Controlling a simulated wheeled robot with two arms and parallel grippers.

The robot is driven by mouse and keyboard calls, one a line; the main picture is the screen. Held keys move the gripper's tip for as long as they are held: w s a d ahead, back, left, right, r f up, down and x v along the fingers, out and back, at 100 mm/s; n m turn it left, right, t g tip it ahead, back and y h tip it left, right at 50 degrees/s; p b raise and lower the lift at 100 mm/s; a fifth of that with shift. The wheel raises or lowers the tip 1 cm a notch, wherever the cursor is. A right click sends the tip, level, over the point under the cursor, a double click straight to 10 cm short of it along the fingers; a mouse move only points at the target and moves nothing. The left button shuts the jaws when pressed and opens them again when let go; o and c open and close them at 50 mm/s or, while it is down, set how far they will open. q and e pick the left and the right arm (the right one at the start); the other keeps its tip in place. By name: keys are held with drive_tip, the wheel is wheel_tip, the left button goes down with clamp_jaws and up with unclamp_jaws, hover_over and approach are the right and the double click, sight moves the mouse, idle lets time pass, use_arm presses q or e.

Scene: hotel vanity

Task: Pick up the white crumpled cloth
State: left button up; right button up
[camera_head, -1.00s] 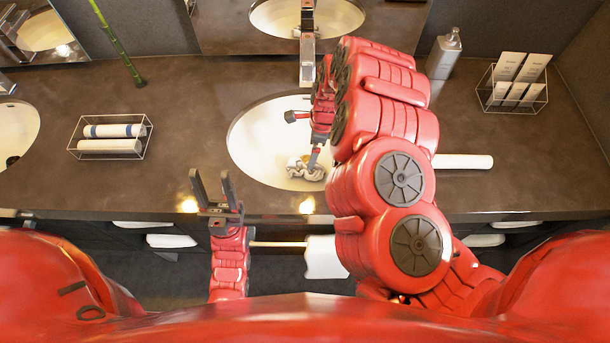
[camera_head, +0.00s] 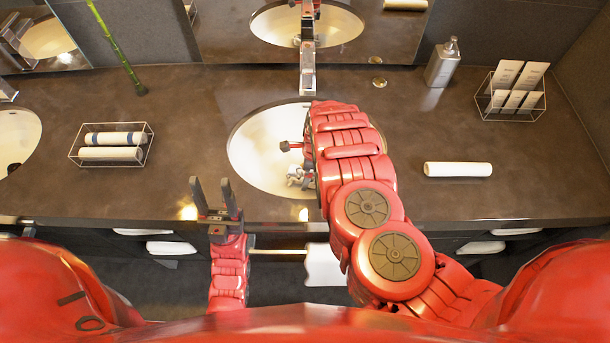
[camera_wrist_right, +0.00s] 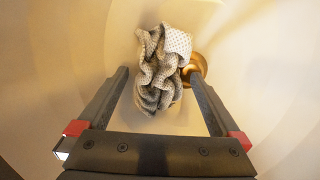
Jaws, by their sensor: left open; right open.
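The white crumpled cloth (camera_wrist_right: 162,75) lies in the sink basin, beside a brass drain fitting (camera_wrist_right: 196,66). In the head view the cloth (camera_head: 300,178) shows only partly, at the left edge of my right arm. My right gripper (camera_wrist_right: 160,80) is open, with its two fingers on either side of the cloth in the wrist view; I cannot tell whether they touch it. In the head view its fingertips are mostly hidden by my right arm. My left gripper (camera_head: 211,190) is open and empty, pointing up in front of the counter edge.
The sink basin (camera_head: 250,145) surrounds the cloth, with a faucet (camera_head: 307,75) behind it. A rolled white towel (camera_head: 458,169) lies right on the counter. A wire rack of towels (camera_head: 112,145) stands left. A dispenser (camera_head: 443,64) and card holder (camera_head: 512,92) stand at the back right.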

drive_tip(key=shift+f, duration=0.15)
drive_tip(key=c, duration=1.2)
